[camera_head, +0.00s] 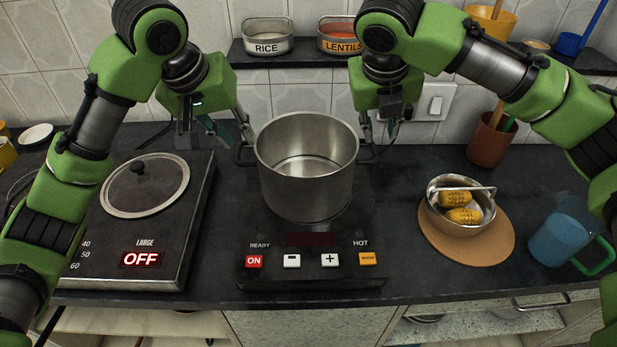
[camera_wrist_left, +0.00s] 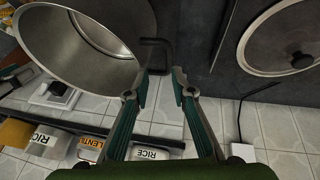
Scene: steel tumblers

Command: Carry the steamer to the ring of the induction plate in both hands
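The steamer (camera_head: 307,180) is a steel pot with a side handle at each side. It is upright, level and open at the top, over the black induction plate (camera_head: 310,275) in the middle. The plate's ring is hidden behind it, and I cannot tell how large any gap under it is. My left gripper (camera_head: 243,145) is shut on the left handle. The left wrist view shows the fingertips (camera_wrist_left: 163,74) at the dark handle beside the steamer's wall (camera_wrist_left: 85,70). My right gripper (camera_head: 374,148) is at the right handle and looks shut on it.
A second plate (camera_head: 125,260), showing OFF, stands left with a lid (camera_head: 145,187) on it. To the right are a steel bowl (camera_head: 460,222) with yellow pieces on a round cork mat (camera_head: 496,250), a blue jug (camera_head: 557,242) and a brown utensil pot (camera_head: 489,142). Labelled tins line the back shelf.

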